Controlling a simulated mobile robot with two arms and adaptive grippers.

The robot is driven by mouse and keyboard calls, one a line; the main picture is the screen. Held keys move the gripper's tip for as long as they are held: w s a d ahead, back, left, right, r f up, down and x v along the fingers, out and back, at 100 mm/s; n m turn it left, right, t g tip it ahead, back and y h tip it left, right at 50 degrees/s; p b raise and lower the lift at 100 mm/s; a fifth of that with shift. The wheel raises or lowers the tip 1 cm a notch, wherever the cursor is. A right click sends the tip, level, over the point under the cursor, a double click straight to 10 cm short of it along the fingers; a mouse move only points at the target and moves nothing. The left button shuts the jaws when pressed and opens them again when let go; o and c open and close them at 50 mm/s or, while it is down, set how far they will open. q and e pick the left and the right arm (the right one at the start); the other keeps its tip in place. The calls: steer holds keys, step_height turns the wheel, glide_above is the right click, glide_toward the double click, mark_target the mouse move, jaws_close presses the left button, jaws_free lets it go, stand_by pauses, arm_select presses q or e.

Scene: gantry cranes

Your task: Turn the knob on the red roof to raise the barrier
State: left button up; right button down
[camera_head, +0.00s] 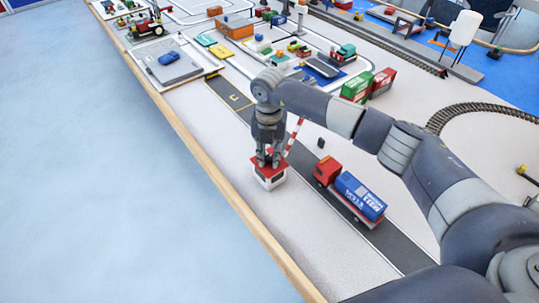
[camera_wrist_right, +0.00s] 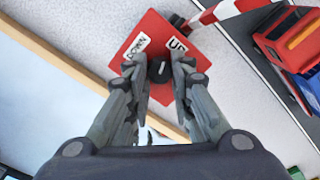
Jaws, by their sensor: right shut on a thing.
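The small white booth (camera_head: 270,183) with a red roof stands near the table's wooden edge. In the right wrist view the red roof (camera_wrist_right: 196,52) carries white labels reading DOWN and UP, and a dark round knob (camera_wrist_right: 158,71) with a pale pointer line. My right gripper (camera_head: 268,163) comes down on the roof from above, its fingers (camera_wrist_right: 155,85) shut on the knob from both sides. The red-and-white striped barrier (camera_head: 294,136) extends from beside the booth, partly behind my gripper; I cannot tell its exact angle. My left gripper is not in view.
A red truck (camera_head: 327,170) with a blue container (camera_head: 360,196) stands on the dark road right of the booth. Green and red containers (camera_head: 357,86) and curved rail track (camera_head: 480,108) lie farther back. The wooden table edge (camera_head: 215,172) runs close to the booth's left.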

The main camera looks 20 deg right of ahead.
mark_target(268, 158)
steer(key=shift+w+r+m, duration=0.1)
steer(key=shift+m, duration=2)
steer(key=c, duration=1.4)
jaws_free()
step_height(268, 158, up, 12)
steer(key=shift+a, duration=0.1)
